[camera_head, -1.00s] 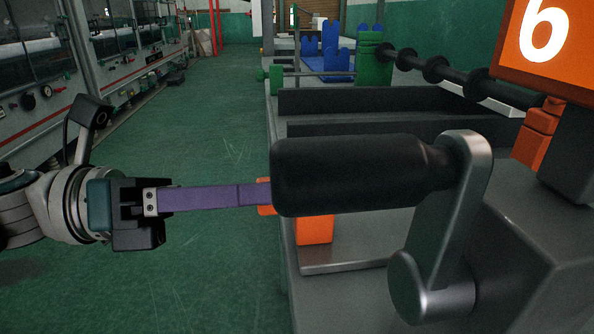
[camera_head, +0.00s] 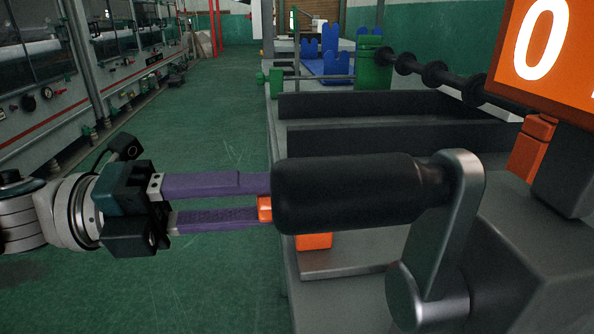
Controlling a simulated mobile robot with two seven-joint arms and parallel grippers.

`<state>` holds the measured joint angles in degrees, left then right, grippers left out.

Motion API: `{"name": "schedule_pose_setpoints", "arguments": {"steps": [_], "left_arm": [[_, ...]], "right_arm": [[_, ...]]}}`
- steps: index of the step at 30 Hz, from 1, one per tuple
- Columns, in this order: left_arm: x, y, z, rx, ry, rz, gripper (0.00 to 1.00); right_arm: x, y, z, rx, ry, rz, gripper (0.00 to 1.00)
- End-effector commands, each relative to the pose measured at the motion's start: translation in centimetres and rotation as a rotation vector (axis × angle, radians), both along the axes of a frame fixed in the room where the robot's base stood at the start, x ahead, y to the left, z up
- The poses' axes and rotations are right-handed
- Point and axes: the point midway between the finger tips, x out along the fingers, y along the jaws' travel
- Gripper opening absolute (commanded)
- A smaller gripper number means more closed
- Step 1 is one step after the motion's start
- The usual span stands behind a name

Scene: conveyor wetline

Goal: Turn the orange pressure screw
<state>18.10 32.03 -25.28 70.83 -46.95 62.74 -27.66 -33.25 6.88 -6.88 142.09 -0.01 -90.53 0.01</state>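The orange pressure screw (camera_head: 264,208) shows as a small orange piece at the left edge of the machine, mostly hidden behind the black crank grip (camera_head: 340,193). My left gripper (camera_head: 262,203) reaches in from the left with two purple fingers, one above the other. The fingers stand a little apart with the orange piece between their ends, and they look shut on it. The upper fingertip is hidden behind the crank grip. My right gripper is not in view.
The crank grip and its grey arm (camera_head: 449,225) stand close in front. An orange block (camera_head: 314,241) sits below the grip. An orange display (camera_head: 548,45) at top right shows a 0. Green floor (camera_head: 210,110) is clear at left.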

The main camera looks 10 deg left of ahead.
Motion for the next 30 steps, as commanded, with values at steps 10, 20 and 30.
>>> {"name": "schedule_pose_setpoints", "arguments": {"steps": [10,20,30], "left_arm": [[-0.01,0.01,-0.02,-0.014,0.045,-0.001,0.0],[0.0,0.01,-0.02,-0.015,0.045,0.0,0.46],[0.0,0.0,-0.02,-0.014,0.043,0.0,0.71]], "right_arm": [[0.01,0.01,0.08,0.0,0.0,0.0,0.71],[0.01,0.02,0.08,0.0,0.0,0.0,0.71],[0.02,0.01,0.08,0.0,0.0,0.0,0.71]]}}
